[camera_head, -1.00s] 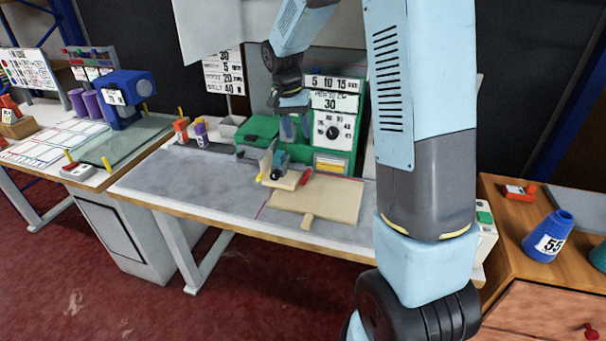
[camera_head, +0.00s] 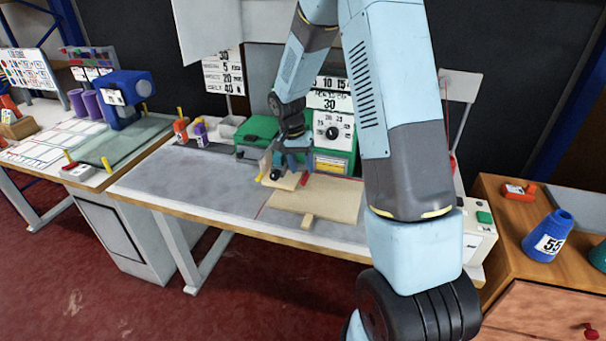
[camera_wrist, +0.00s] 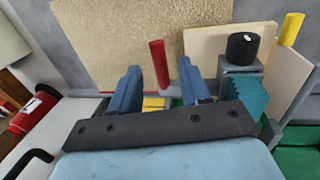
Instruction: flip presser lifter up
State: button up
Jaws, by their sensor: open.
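The presser lifter appears to be the red lever (camera_wrist: 158,62), a short red rod on a grey bar in the wrist view. It also shows small in the head view (camera_head: 305,179), beside my gripper. My gripper (camera_wrist: 160,78) is open, with one blue finger on each side of the red lever. The fingers look apart from it, and the lever's tip reaches past the fingertips. In the head view my gripper (camera_head: 293,163) is low in front of the green sewing machine (camera_head: 262,127), and my arm hides part of the machine.
A tan rug piece (camera_head: 325,200) lies on the grey table (camera_head: 195,180). A teal block (camera_wrist: 245,92) with a black knob (camera_wrist: 242,46) stands right of my fingers in the wrist view, near a yellow post (camera_wrist: 290,29). A red object (camera_wrist: 28,115) is at the left.

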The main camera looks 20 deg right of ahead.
aim_at(304, 176)
jog(key=shift+s+d+f, duration=0.1)
jog(key=shift+d+f, duration=0.05)
jog(key=shift+f, duration=0.7)
jog(key=shift+s+d+f, duration=0.1)
jog(key=shift+d+f, duration=0.05)
jog(key=shift+f, duration=0.65)
jog(key=shift+c, duration=0.2)
grip_shut()
